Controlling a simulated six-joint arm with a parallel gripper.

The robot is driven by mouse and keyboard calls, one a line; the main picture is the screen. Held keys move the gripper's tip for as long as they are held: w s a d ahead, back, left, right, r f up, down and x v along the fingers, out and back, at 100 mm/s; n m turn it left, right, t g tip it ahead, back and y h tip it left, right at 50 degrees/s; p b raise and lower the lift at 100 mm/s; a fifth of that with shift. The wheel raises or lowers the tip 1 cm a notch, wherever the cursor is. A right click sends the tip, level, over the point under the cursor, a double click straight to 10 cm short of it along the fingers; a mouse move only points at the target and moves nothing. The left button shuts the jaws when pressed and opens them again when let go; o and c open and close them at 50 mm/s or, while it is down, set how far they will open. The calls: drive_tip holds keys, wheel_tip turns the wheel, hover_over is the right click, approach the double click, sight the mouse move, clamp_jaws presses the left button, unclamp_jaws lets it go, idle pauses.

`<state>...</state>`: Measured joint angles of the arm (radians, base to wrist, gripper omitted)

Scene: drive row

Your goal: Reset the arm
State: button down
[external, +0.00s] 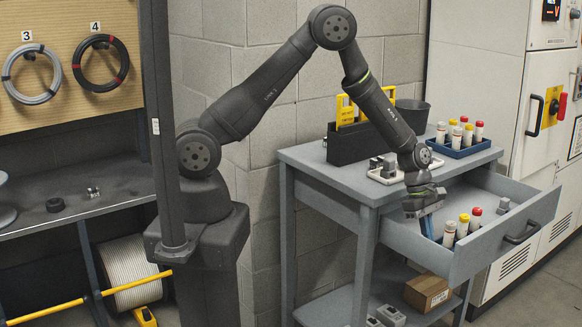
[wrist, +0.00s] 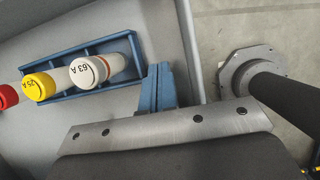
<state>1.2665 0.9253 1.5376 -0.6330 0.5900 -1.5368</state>
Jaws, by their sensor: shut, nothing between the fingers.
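My black arm reaches from its base at the left across to the open drawer (external: 484,262) of a grey bench. My gripper (external: 430,226) points down at the drawer's left part. Its two blue fingers are shut together with nothing between them; they also show in the wrist view (wrist: 158,84). Just beside the fingers, a blue rack (wrist: 88,66) in the drawer holds a white cartridge marked 63 A (wrist: 84,73), a yellow one marked 25 A (wrist: 38,87) and a red one (wrist: 6,97). I cannot tell whether the fingertips touch the drawer or rack.
On the bench top (external: 318,164) stand a black box with yellow pieces (external: 350,140), a dark bin (external: 413,114), a pale tray of grey parts (external: 384,176) and a blue rack of cartridges (external: 459,145). A cabinet (external: 505,75) stands right.

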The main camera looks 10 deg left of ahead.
drive_tip(key=v, duration=1.1)
drive_tip(key=d+m, duration=0.3)
drive_tip(key=d, duration=0.1)
drive_tip(key=d+m+t+y, duration=0.1)
drive_tip(key=d+m, duration=0.2)
drive_tip(key=d, duration=0.1)
drive_tip(key=shift+d+m, duration=0.3)
drive_tip(key=d+r+m+t, duration=0.3)
drive_tip(key=d+m, duration=0.4)
drive_tip(key=d, duration=0.3)
drive_tip(key=shift+s+d+m+t+y, duration=0.3)
drive_tip(key=shift+s+t+y, duration=0.1)
drive_tip(key=shift+t, duration=0.1)
drive_tip(key=shift+a, duration=0.1)
drive_tip(key=w+a+f+n+g+h, duration=0.1)
drive_tip(key=a+f+n+g, duration=0.2)
drive_tip(key=a+n, duration=0.7)
drive_tip(key=a+g, duration=0.1)
drive_tip(key=a, duration=0.3)
drive_tip(key=shift+a+f+n, duration=0.25)
drive_tip(key=shift+a+n, duration=0.05)
drive_tip(key=shift+a, duration=0.1)
